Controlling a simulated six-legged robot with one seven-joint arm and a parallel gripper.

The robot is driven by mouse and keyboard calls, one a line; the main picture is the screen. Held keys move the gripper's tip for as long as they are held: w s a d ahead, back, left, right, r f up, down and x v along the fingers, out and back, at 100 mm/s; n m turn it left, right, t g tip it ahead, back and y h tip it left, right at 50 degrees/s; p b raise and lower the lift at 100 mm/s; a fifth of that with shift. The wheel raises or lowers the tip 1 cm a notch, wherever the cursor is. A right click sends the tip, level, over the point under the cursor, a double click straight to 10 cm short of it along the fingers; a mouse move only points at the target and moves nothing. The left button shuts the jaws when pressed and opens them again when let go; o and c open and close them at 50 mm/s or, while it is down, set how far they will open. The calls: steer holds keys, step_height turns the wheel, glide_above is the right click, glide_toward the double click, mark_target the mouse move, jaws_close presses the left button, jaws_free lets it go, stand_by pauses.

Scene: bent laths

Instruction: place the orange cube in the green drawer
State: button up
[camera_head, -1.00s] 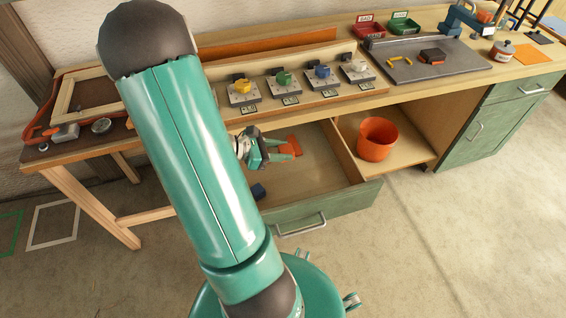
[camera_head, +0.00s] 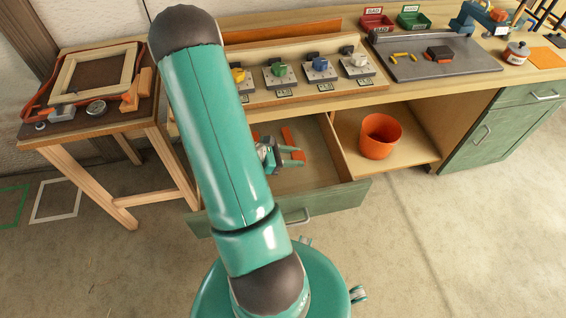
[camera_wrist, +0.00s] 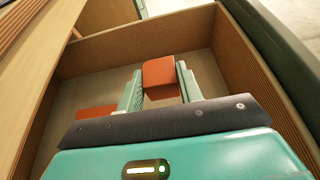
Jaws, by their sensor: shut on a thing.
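The green drawer (camera_head: 335,198) is pulled out below the bench, with a green front and wooden inner walls. My gripper (camera_head: 298,157) is inside the drawer's outline in the head view. In the wrist view my gripper (camera_wrist: 161,88) is shut on the orange cube (camera_wrist: 160,72), which sits between the two green fingers. The drawer's wooden walls surround it there. I cannot tell whether the cube touches the drawer floor. A second, flat-looking orange piece (camera_wrist: 97,112) lies in the drawer left of the fingers. In the head view an orange piece (camera_head: 292,138) shows just behind the fingers.
An orange bucket (camera_head: 380,136) stands on the open shelf right of the drawer. Several coloured knobs on blocks (camera_head: 320,68) line the bench above. A grey tray (camera_head: 470,67) is at the right. A side table with a frame (camera_head: 95,75) stands at the left.

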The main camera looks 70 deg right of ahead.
glide_above(290, 178)
steer(key=f, duration=0.4)
steer(key=shift+s+d+f, duration=0.2)
steer(key=shift+f, duration=2)
steer(key=shift+f, duration=0.1)
steer(key=o, duration=1)
steer(key=shift+s, duration=0.1)
steer(key=shift+w+a+r, duration=0.15)
steer(key=shift+w+r, duration=0.1)
steer(key=shift+w, duration=0.05)
steer(key=v, duration=1.1)
steer(key=shift+w+r, duration=0.1)
steer(key=shift+w, duration=0.05)
